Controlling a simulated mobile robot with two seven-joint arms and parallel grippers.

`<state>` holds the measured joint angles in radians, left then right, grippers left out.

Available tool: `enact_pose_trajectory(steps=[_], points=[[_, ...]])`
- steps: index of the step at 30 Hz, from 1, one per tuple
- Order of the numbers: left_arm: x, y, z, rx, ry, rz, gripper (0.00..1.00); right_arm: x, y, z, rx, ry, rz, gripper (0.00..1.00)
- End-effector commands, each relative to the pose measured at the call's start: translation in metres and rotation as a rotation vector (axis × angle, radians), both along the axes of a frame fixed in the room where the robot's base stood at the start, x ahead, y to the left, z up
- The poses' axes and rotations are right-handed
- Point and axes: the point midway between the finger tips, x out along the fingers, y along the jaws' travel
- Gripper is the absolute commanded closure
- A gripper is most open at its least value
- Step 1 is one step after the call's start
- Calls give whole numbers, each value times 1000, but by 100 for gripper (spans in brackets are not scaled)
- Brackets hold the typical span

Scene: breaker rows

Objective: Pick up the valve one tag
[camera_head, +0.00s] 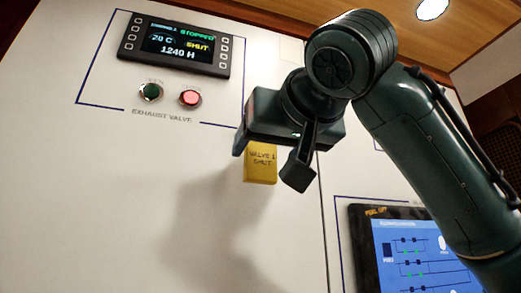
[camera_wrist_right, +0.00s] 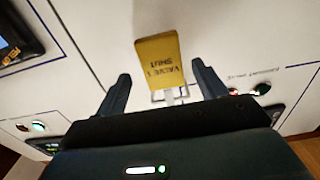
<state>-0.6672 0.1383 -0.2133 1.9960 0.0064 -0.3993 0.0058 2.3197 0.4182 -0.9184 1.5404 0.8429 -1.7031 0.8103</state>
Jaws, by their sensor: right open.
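The valve one tag (camera_head: 261,165) is a yellow plate reading "VALVE 1 SHUT" on the white panel in the head view. It also shows in the right wrist view (camera_wrist_right: 159,60), upside down, beside a small pale metal hook or bracket (camera_wrist_right: 170,95). My right gripper (camera_head: 268,165) is open, its two dark fingers spread on either side of the tag's upper part. Contact with the tag is not visible. My left gripper is out of view.
On the white panel (camera_head: 110,190) are a display (camera_head: 174,46) reading "STOPPED" and "SHUT", a green button (camera_head: 150,91) and a red button (camera_head: 190,98) labelled exhaust valve. A blue screen (camera_head: 415,250) is at lower right. The panel left of the tag is clear.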

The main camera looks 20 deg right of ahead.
Motion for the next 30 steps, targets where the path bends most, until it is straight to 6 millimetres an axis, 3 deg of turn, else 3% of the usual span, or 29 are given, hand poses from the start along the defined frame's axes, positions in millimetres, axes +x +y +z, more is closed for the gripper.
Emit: enact_pose_trajectory(steps=[1,6,15,30], points=[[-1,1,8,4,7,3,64,10,2,6,-1,3,-2,29],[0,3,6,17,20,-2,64,31,4,4,2,2,-2,29],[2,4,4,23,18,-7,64,36,4,1,2,1,-1,29],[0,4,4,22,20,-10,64,35,4,2,1,1,0,70]])
